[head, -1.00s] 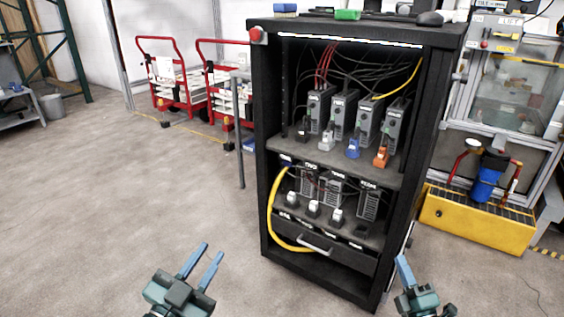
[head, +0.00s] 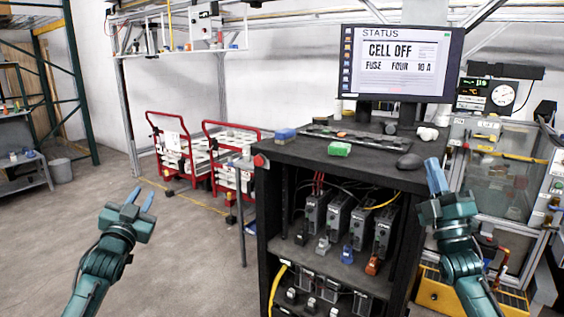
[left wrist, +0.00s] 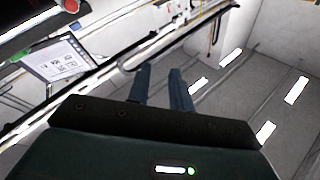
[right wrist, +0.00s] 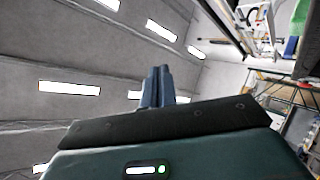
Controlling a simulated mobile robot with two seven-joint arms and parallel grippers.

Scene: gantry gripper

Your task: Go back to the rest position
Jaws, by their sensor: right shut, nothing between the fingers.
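My left gripper (head: 139,198) is raised left of the black cabinet, pointing up, clear of everything. Its two blue fingers stand apart with nothing between them, as the left wrist view (left wrist: 165,85) also shows. My right gripper (head: 435,175) is raised in front of the cabinet's right side and points up. Its fingers are together with nothing between them in the right wrist view (right wrist: 157,86). The black cabinet (head: 262,210) stands open at the front, with several grey power modules (head: 337,218) on its upper shelf.
Red carts (head: 172,150) stand behind. A yellow case (head: 428,290) sits at right. Floor at left is free.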

